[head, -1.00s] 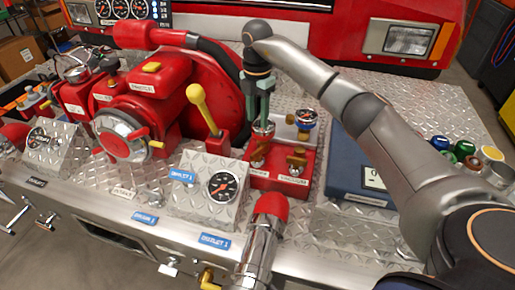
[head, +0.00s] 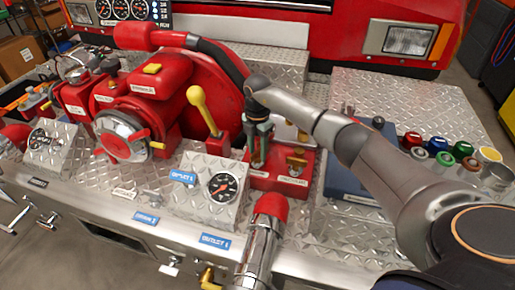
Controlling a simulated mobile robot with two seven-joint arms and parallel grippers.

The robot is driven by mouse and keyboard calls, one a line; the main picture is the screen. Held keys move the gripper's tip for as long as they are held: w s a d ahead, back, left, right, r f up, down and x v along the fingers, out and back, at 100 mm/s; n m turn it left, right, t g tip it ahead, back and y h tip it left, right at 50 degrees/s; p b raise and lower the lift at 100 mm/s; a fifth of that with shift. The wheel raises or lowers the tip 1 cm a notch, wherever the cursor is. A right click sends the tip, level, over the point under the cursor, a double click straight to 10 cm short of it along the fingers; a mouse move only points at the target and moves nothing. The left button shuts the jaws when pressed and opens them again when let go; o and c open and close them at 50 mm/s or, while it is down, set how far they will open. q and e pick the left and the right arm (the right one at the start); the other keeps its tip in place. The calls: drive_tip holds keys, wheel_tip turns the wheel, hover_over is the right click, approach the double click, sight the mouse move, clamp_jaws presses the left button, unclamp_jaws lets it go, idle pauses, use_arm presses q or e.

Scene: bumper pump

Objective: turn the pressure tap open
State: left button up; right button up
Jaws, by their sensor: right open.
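A red valve block (head: 275,182) stands on the diamond-plate deck, right of a pressure gauge panel (head: 216,190). A brass tap (head: 296,161) shows on its right half. In the head view my right gripper (head: 258,158) points down over the left half of the block, with its fingers apart at the other brass tap. The fingers hide most of that tap, so I cannot tell whether they touch it. The block's small labels are too blurred to say which tap is the pressure one. My left gripper is out of view.
A yellow-knobbed lever (head: 197,97) rises left of the gripper. A red-capped chrome pipe (head: 268,215) stands in front of the block. A blue case (head: 350,182) lies to the right, partly under my arm. Several coloured caps (head: 440,142) sit farther right.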

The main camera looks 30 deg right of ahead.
sight(258, 151)
clamp_jaws()
idle(0.4)
drive_tip(key=n, duration=0.5)
idle(0.4)
unclamp_jaws()
drive_tip(key=shift+r, duration=0.1)
wheel_tip(258, 151, up, 12)
drive_tip(key=b, duration=0.1)
drive_tip(key=shift+r, duration=0.2)
idle(0.3)
